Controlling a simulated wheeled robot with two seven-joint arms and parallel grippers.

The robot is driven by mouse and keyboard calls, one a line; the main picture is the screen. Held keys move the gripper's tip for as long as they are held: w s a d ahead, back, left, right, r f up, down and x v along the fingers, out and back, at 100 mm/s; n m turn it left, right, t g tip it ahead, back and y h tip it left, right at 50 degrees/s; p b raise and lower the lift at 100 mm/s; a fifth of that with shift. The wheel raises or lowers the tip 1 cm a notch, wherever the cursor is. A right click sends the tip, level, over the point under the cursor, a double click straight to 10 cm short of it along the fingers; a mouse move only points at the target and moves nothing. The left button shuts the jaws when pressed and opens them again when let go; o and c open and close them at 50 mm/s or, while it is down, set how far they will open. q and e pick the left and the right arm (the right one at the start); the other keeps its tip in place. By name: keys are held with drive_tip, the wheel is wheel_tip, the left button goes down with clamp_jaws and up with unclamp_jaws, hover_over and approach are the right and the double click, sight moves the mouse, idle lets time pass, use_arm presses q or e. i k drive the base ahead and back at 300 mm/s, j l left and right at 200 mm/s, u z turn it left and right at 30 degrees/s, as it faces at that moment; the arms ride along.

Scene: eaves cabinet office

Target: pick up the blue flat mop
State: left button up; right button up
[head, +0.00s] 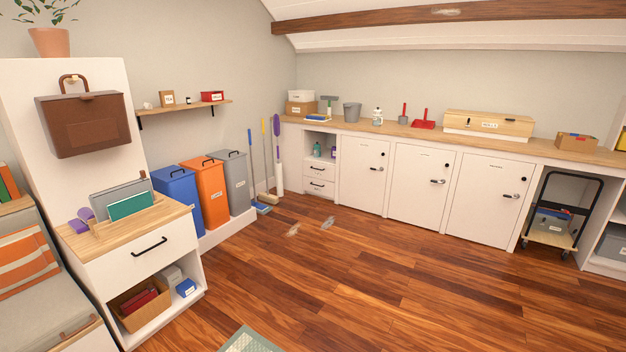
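The blue flat mop leans upright against the left wall in the far corner, with its slim blue handle (250,145) at the top. A flat blue mop head (261,208) rests on the floor below it. Close to its right stand a broom with a yellow-topped handle (264,128) and a tool with a thick purple and white handle (278,150). The lower ends of the mop and broom stand close together. Neither of my grippers shows, and nothing of my arms is in view.
Blue (177,196), orange (206,191) and grey (235,182) bins stand on a low white plinth left of the mop. White cabinets (365,173) line the back wall. A wooden-topped drawer unit (139,259) stands at near left. Two small patches (327,222) mark the otherwise open wooden floor.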

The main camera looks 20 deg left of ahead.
sight(261, 207)
drive_tip(key=i+j+u, duration=0.35)
drive_tip(key=i, duration=1.05)
drive_tip(key=i+j+u, duration=0.1)
drive_tip(key=i+u, duration=0.2)
drive_tip(key=i, duration=1.05)
